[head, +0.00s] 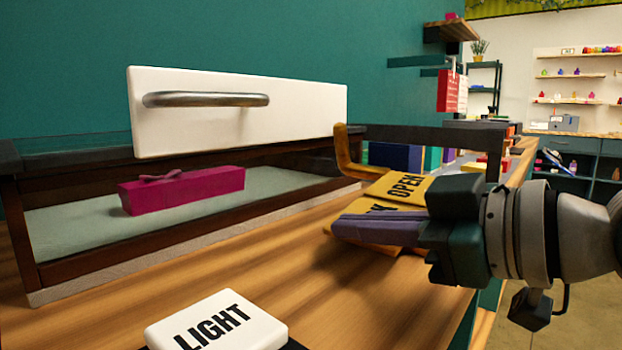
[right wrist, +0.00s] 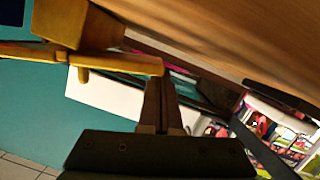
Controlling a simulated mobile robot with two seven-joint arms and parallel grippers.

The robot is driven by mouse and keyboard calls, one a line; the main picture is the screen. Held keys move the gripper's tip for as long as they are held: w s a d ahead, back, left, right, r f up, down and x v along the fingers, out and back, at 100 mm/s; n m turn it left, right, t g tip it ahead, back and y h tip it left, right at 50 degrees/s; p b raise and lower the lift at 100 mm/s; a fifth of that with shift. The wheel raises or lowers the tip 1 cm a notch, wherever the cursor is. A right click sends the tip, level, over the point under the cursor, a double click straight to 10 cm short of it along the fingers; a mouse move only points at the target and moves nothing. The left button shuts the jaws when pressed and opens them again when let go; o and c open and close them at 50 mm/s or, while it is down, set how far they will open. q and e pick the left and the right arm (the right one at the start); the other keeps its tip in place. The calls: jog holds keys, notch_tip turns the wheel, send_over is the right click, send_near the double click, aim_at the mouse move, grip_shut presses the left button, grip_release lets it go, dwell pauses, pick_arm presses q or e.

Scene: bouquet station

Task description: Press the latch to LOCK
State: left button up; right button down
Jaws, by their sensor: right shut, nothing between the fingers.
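The yellow latch block (head: 405,190) sits at the right end of the wooden counter. Its top reads OPEN, and a second word is mostly covered, with only a K showing. A yellow upright piece (head: 342,150) stands at its far left. In the right wrist view a yellow bar with a short peg (right wrist: 115,62) crosses just beyond my fingertips, beside a yellow block (right wrist: 75,25). My right gripper (head: 338,228) is shut and empty, its fingers lying across the front of the latch block. I cannot tell whether they touch it. My left gripper is not in view.
A white panel with a metal handle (head: 205,99) stands above a dark-framed case (head: 30,225) holding a magenta box (head: 185,190). A white LIGHT button (head: 215,322) is at the front. Bare counter (head: 290,260) lies between the button and my gripper.

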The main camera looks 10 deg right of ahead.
dwell(0.3)
jog(key=r+p, duration=0.4)
jog(key=p, duration=0.1)
jog(key=shift+s+a+r, duration=0.25)
jog(key=shift+a+r, duration=0.1)
jog(key=shift+r, duration=0.05)
jog(key=v, duration=1)
jog(key=shift+f, duration=0.4)
jog(key=s+d+r+m+g+h+p, duration=0.15)
jog(key=s+m+g+h+p, duration=0.3)
jog(key=s+p, duration=0.55)
jog(key=s+r+m+g+h+p, duration=0.2)
jog(key=s+m+g+h+p, duration=0.25)
jog(key=s+p, duration=0.6)
notch_tip(320, 180, up, 36)
jog(key=w+p, duration=0.2)
jog(key=p, duration=3.5)
jog(key=shift+w+n+y+p, duration=0.3)
jog(key=shift+w+n+p, duration=0.05)
jog(key=shift+n+p, duration=0.05)
